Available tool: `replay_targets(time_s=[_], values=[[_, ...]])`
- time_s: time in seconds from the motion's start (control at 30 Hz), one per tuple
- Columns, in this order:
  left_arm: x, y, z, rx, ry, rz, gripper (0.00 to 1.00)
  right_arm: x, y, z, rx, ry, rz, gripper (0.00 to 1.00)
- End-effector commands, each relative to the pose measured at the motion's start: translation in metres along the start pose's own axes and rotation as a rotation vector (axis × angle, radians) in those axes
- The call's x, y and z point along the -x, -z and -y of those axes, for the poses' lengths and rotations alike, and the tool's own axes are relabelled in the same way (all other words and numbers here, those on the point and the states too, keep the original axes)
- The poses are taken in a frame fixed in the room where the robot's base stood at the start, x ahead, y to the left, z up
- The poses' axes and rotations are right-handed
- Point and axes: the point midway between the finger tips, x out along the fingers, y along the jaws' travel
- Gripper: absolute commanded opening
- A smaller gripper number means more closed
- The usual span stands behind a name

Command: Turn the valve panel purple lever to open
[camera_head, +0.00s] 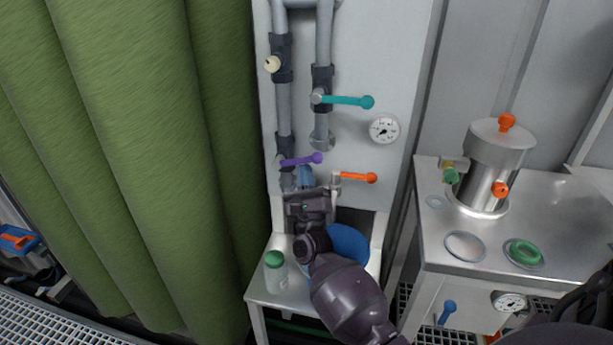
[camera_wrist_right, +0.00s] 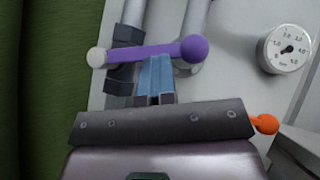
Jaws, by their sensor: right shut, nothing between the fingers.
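The purple lever (camera_head: 301,159) is on the grey pipe at the lower left of the valve panel (camera_head: 385,75). It points right, nearly level, with its round knob at the right end. My right gripper (camera_head: 305,178) is just below the lever, fingers pointing up at it, shut and empty. In the right wrist view the purple lever (camera_wrist_right: 150,54) runs across the picture, and the blue fingertips (camera_wrist_right: 158,68) are together just under its bar, left of the knob. I cannot tell whether they touch it. My left gripper is not in view.
A teal lever (camera_head: 345,100), an orange lever (camera_head: 355,177) and a gauge (camera_head: 384,130) are near on the panel. A green-capped bottle (camera_head: 276,275) and a blue round object (camera_head: 348,245) are below. A steel bench (camera_head: 560,215) with a vessel (camera_head: 490,165) stands right; a green curtain (camera_head: 140,130) hangs left.

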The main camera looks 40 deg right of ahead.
Motion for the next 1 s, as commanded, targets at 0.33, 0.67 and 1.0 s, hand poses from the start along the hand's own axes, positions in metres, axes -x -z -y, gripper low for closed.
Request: replay_targets(time_s=[0.33, 0.67, 1.0], values=[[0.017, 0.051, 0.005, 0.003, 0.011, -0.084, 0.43, -0.026, -0.025, 0.015, 0.181, -0.173, 0.011, 0.00], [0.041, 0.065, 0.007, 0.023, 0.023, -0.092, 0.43, -0.036, -0.035, 0.013, 0.386, -0.380, 0.005, 0.00], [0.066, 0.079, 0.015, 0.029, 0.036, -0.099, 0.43, -0.046, -0.046, 0.004, 0.573, -0.573, 0.002, 0.00]])
